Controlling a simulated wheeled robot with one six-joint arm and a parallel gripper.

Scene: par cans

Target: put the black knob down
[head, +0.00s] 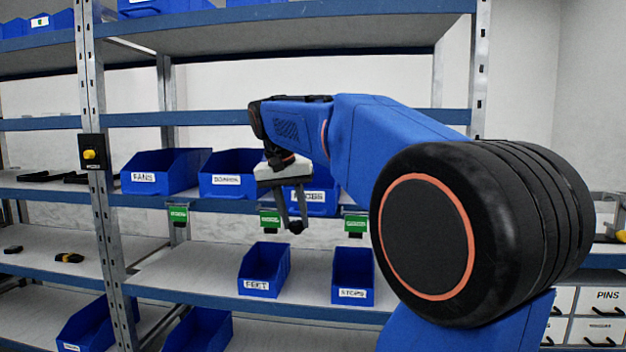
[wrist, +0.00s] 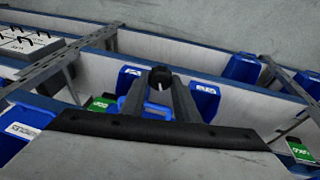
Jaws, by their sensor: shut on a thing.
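My gripper (head: 294,222) points down in front of the middle shelf in the head view. It is shut on the black knob (head: 296,229), a small dark round thing between the fingertips. In the wrist view the black knob (wrist: 160,76) shows at the far end of the two grey fingers of my gripper (wrist: 159,88). The knob is held in the air, in front of the shelf edge and above the lower shelf's level. The fingers hide part of it.
Blue bins stand on the middle shelf, including one labelled FANS (head: 160,172). A FEET bin (head: 264,271) and another blue bin (head: 352,277) stand on the shelf below, with bare shelf (head: 195,270) to their left. Green tags (head: 270,219) hang under the middle shelf edge. A metal upright (head: 100,200) stands left.

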